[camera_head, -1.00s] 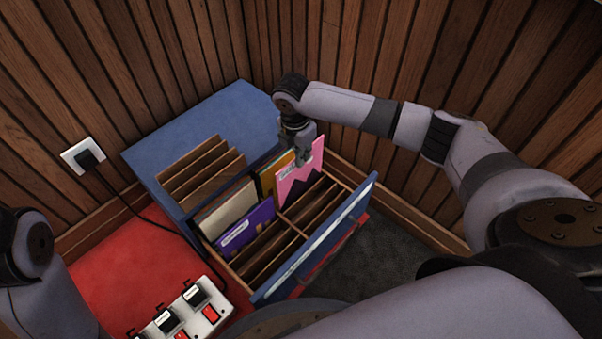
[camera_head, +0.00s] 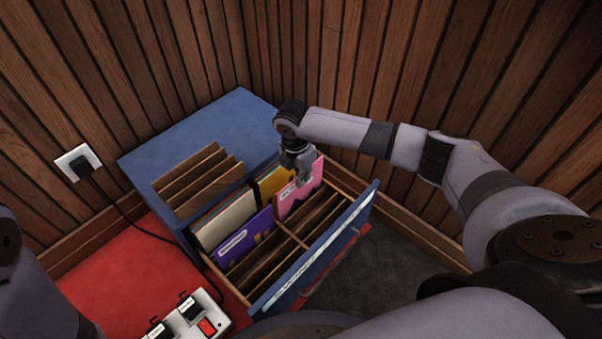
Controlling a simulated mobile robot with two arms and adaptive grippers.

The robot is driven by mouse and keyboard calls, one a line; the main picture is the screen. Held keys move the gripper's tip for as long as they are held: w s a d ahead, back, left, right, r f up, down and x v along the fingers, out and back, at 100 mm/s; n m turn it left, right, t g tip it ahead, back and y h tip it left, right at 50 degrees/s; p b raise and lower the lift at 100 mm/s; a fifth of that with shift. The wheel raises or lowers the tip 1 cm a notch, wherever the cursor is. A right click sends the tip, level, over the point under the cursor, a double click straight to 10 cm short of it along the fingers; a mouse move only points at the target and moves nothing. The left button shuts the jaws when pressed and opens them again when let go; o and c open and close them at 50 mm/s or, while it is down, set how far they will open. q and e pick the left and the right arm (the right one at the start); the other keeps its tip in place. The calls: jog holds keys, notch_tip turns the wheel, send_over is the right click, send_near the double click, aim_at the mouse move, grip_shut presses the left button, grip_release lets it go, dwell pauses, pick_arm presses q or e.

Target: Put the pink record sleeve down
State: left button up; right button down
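The pink record sleeve (camera_head: 300,192) stands upright in the far right compartment of the open blue drawer, its lower part between the wooden dividers. My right gripper (camera_head: 301,180) is at its top edge, pointing down, with its fingers around the edge; it looks closed on the sleeve. The open drawer (camera_head: 318,258) has wooden dividers in two rows. Whether the sleeve touches the drawer's bottom is hidden. My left arm shows at the left edge; its gripper is outside the view.
A purple sleeve (camera_head: 243,238), a cream sleeve (camera_head: 226,222) and a yellow sleeve (camera_head: 275,181) stand in the drawer. Wooden slots (camera_head: 196,178) sit in the blue cabinet top (camera_head: 226,125). Wood-slat walls close the corner.

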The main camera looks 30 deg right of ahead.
jog(key=shift+f, duration=0.2)
jog(key=c, duration=1.8)
grip_release()
